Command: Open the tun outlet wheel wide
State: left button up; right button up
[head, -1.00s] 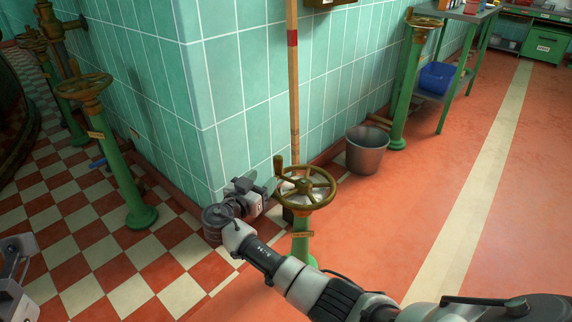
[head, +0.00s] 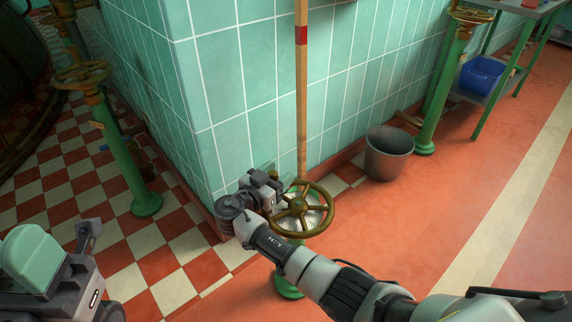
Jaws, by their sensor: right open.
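A brass handwheel (head: 318,222) with spokes tops a short green post (head: 289,284) near the tiled wall corner. My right gripper (head: 278,178) is open at the wheel's far left edge, overlapping the rim in the head view. Whether it touches the rim is unclear, and the wheel's upright crank knob is now hidden by it. My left gripper (head: 42,258) shows at the lower left, away from the wheels; its finger opening cannot be made out. Other brass handwheels on green posts stand at the left (head: 82,76) and upper right (head: 472,16). No wheel's label is readable.
A wooden pole (head: 302,90) with a red band leans at the tiled wall (head: 250,80) right behind the near wheel. A metal bucket (head: 389,155) stands to its right. A blue bin (head: 481,76) sits under a table. The orange floor at right is clear.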

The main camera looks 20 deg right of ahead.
grip_shut()
dwell(0.4)
jog(key=shift+a+t, duration=0.15)
jog(key=shift+t, duration=0.15)
